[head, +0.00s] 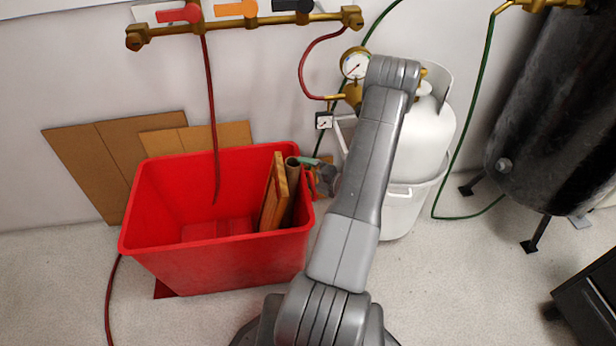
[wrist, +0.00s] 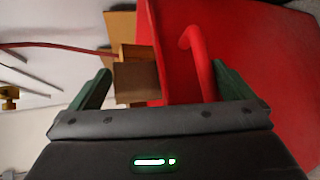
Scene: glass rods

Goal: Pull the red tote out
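The red tote (head: 225,262) stands on the floor against the wall, left of my arm. My gripper (head: 310,174) is at the tote's right end, just under the rim and partly hidden by my own arm. In the wrist view, the two green fingers of my gripper (wrist: 160,88) are wide apart. The tote's wall (wrist: 270,60) fills the right side there. A bent red bar, apparently the tote's handle (wrist: 196,62), lies between the fingers, closer to the right one. I cannot tell whether either finger touches it.
Wooden boards (head: 274,195) and a tube (head: 292,178) stand inside the tote. Cardboard sheets (head: 92,160) lean on the wall behind. A white gas cylinder (head: 425,140) stands right of my arm. A red hose (head: 210,100) hangs into the tote's outline. The floor in front is clear.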

